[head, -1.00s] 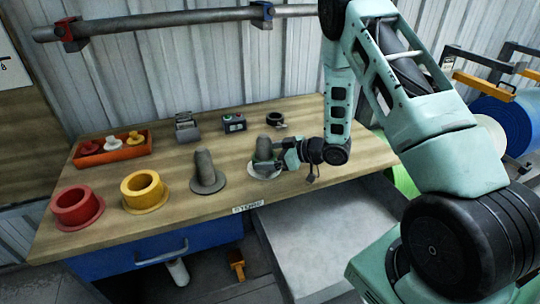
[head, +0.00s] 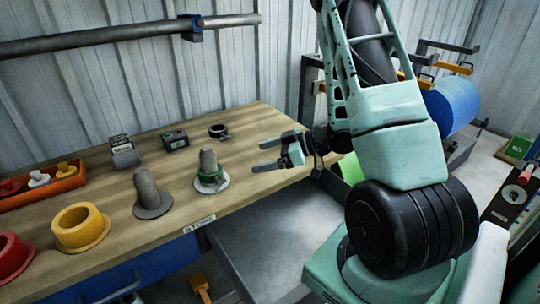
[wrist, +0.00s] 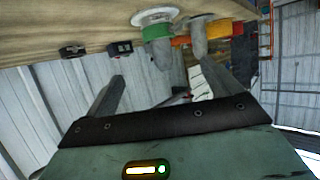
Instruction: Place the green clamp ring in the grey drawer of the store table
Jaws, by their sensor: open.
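The green clamp ring (head: 211,180) sits around the lower part of a grey upright plug on a pale round flange (head: 222,185), on the wooden store table. In the wrist view the green ring (wrist: 157,32) shows upside down near the top, around its plug. My gripper (head: 262,158) is open and empty, to the right of the ring and apart from it, its fingers pointing left. Both fingers show spread in the wrist view (wrist: 155,85). The grey drawer (head: 268,232) is pulled out below the table's front edge and looks empty where visible; my arm hides its right part.
A second grey plug (head: 148,190), a yellow flanged ring (head: 80,228) and a red one (head: 10,255) stand to the left. An orange tray (head: 45,190), two small devices and a black clamp (head: 218,131) lie farther back. The tabletop's right end is mostly clear.

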